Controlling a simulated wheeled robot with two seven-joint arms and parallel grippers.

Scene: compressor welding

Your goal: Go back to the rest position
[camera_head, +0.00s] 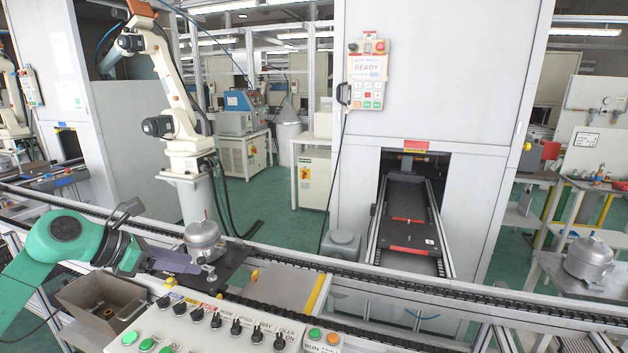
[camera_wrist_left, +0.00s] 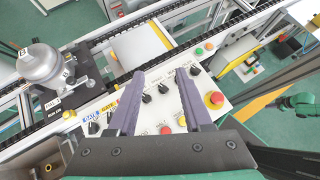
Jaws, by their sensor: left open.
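My left gripper (camera_head: 180,256) comes in from the left on a green arm and is over the edge of the control panel, by the conveyor. Its two purple fingers (camera_wrist_left: 159,76) are apart with nothing between them in the left wrist view. A grey compressor (camera_head: 203,236) stands upright on a dark plate (camera_head: 232,256) on the conveyor, just beyond the fingers in the head view. It also shows at the left of the left wrist view (camera_wrist_left: 40,64), apart from the fingers.
The control panel (camera_head: 185,326) with knobs and buttons lies below the left gripper; a red emergency button (camera_wrist_left: 214,99) is near the fingers. A metal bin (camera_head: 100,300) is at the lower left. A second compressor (camera_head: 589,258) stands on a right-hand table. A white welding arm (camera_head: 185,125) stands behind the conveyor.

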